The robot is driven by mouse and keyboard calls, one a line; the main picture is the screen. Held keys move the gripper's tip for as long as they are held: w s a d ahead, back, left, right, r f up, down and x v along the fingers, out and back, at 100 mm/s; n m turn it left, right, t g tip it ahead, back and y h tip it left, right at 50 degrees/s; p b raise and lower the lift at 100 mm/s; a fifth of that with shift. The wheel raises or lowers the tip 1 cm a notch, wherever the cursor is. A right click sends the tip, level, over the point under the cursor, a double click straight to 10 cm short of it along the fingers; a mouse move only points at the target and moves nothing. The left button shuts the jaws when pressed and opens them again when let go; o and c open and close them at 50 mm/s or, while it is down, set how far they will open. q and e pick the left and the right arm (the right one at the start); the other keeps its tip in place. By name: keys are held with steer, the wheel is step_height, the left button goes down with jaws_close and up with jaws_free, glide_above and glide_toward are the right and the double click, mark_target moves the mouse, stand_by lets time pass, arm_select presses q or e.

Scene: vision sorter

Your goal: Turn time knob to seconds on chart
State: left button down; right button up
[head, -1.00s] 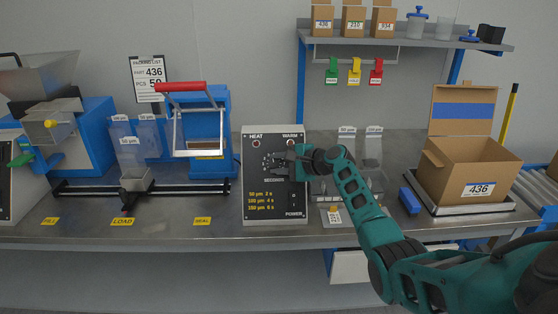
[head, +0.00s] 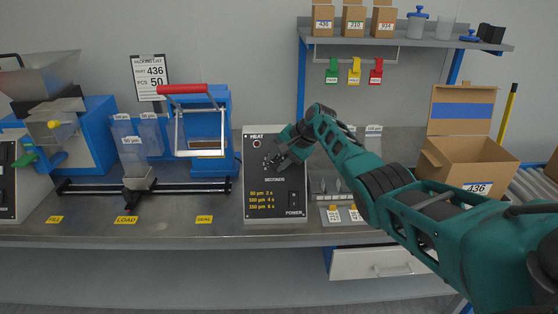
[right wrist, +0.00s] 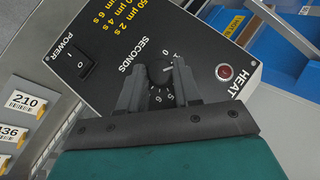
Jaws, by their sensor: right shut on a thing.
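The control box (head: 252,215) with a black front panel stands on the bench in the head view. My right gripper (head: 272,163) is at its upper part, above the "SECONDS" label, and hides most of the knob there. In the right wrist view, my right gripper (right wrist: 157,82) is shut on the black time knob (right wrist: 158,70), a finger on either side. Numbers ring the knob; 0, 1, 5 and 6 show partly, others are hidden. The yellow chart (head: 262,200) reads 2 s, 4 s and 6 s beside film thicknesses. My left gripper is not in view.
A packing list (head: 151,75) reads part 436, 50 pcs. A sealer with a red handle (head: 182,89) stands left of the box. A power switch (head: 294,199) is low on the panel. An open carton (head: 465,165) stands at the right.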

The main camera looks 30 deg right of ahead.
stand_by(0.4)
steer(key=o, duration=1)
steer(key=shift+o, duration=0.2)
steer(key=p+v, duration=0.1)
steer(key=v, duration=1.2)
steer(key=shift+w+a, duration=0.15)
steer(key=shift+w, duration=0.05)
